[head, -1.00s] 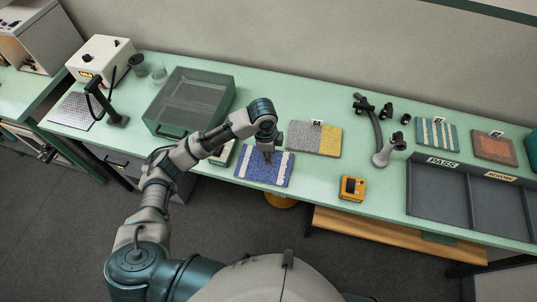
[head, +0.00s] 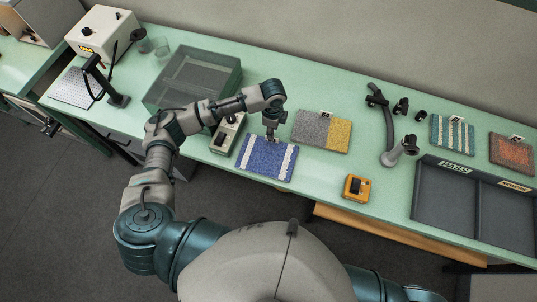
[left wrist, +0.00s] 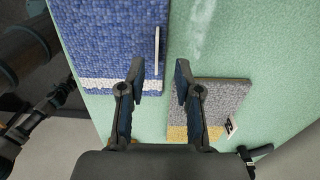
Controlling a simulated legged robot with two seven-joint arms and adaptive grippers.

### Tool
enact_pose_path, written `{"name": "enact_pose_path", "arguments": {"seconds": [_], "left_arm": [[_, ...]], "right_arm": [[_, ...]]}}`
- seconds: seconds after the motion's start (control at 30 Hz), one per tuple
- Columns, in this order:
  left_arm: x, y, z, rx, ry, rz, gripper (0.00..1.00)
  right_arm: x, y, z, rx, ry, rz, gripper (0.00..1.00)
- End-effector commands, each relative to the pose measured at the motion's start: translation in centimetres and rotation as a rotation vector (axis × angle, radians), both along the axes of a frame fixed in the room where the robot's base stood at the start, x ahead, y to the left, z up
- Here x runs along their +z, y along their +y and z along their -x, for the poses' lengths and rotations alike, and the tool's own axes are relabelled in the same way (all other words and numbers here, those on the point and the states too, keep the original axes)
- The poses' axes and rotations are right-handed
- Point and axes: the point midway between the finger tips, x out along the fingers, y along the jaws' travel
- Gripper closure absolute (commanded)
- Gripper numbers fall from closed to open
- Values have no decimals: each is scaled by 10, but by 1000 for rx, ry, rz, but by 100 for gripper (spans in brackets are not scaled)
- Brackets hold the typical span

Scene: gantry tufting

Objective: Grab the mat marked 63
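A blue mat with white stripes (head: 265,158) lies near the front edge of the green table, and it fills the upper left of the left wrist view (left wrist: 110,35). A thin white tag (left wrist: 157,50) stands edge-on at its side, so its number cannot be read. My left gripper (head: 271,138) is at the back edge of this mat. In the left wrist view the gripper (left wrist: 158,75) is open and empty, one fingertip over the blue mat's edge by the tag. A grey and yellow mat (head: 322,131) lies to the right with a small tag, too small to read surely. My right gripper is out of view.
A teal striped mat (head: 452,134) and an orange-brown mat (head: 512,154) lie farther right, behind a dark PASS tray (head: 440,200). An orange device (head: 357,188) sits at the front edge. A pale box (head: 228,132) and a grey translucent case (head: 193,80) stand left.

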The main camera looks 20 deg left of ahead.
Motion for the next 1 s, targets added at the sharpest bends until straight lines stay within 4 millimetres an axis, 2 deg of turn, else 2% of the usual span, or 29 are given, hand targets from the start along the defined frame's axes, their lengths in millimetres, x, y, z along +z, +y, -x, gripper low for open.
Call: {"name": "enact_pose_path", "arguments": {"seconds": [0.17, 0.4, 0.5, 0.7, 0.73, 0.8, 0.87, 1.0], "left_arm": [[-13, -1, 1, 1, 1, -2, 67], [-50, -5, 0, 0, 3, -3, 67], [-57, -5, 0, -1, 1, -3, 67], [-58, -3, 0, -1, -1, -2, 67], [-57, -3, 0, -1, -1, -2, 69], [-57, -3, 0, -1, 0, -2, 87], [-58, -3, 0, -1, 0, -2, 100], [-58, -3, 0, -1, 0, -2, 100]], "right_arm": [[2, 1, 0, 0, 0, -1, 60], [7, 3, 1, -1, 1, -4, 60], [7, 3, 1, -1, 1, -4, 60], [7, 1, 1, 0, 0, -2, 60], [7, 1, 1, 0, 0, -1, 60], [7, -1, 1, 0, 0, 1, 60], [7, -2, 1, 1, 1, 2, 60], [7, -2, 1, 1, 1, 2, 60]]}}
